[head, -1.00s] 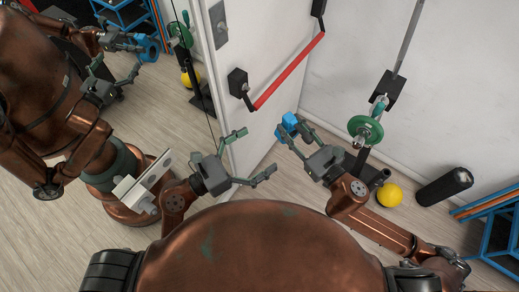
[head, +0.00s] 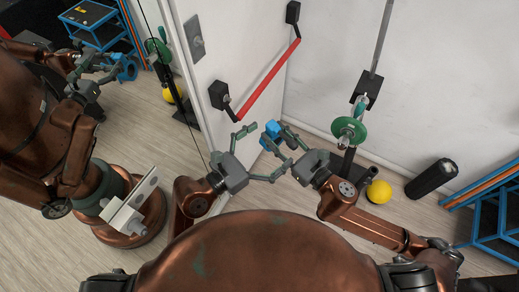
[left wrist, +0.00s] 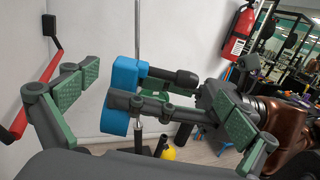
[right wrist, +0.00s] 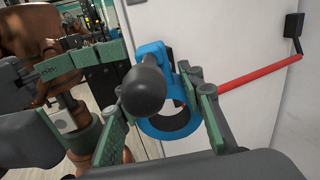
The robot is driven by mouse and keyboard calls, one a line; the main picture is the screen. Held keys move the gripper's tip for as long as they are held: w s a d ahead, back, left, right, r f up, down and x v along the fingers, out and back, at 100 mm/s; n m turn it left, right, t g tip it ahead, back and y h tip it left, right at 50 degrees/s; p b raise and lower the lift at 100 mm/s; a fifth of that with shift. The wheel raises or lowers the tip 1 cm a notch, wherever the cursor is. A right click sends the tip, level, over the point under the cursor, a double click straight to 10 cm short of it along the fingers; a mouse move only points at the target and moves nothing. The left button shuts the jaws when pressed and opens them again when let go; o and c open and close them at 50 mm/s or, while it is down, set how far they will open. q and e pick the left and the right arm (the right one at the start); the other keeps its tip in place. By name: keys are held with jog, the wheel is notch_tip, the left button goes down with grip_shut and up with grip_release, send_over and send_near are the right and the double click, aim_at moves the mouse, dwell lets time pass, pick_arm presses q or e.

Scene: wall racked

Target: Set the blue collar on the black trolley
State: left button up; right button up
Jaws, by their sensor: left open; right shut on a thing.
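The blue collar (head: 271,135), a ring with a black knobbed handle, is held up in front of the white wall by my right gripper (head: 287,151). In the right wrist view, the collar (right wrist: 152,128) sits between the fingers, with its black knob toward the camera. My left gripper (head: 266,152) is open close by on the left. In the left wrist view, the collar (left wrist: 125,78) shows between its spread fingers; I cannot tell whether they touch it. I cannot make out a black trolley in any view.
A mirror at the left reflects my body. A red bar (head: 270,76) juts from the wall panel. A bar with a green plate (head: 348,131), a yellow ball (head: 378,191), a black cylinder (head: 432,179) and a blue rack (head: 495,222) stand to the right.

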pick_arm(q)
jog(key=shift+x, duration=1.45)
jog(key=shift+c, duration=0.7)
jog(key=shift+s, duration=0.1)
jog(key=c, duration=1.1)
jog(key=shift+c, duration=0.4)
pick_arm(e)
jog(key=o, duration=1)
jog(key=shift+a, duration=0.1)
jog(key=shift+c, duration=0.2)
pick_arm(q)
jog(key=shift+c, duration=1.1)
pick_arm(e)
jog(key=shift+o, duration=0.7)
pick_arm(q)
jog(key=shift+c, duration=0.3)
pick_arm(e)
jog(key=o, duration=0.3)
jog(key=shift+o, duration=0.2)
jog(key=shift+s, duration=0.1)
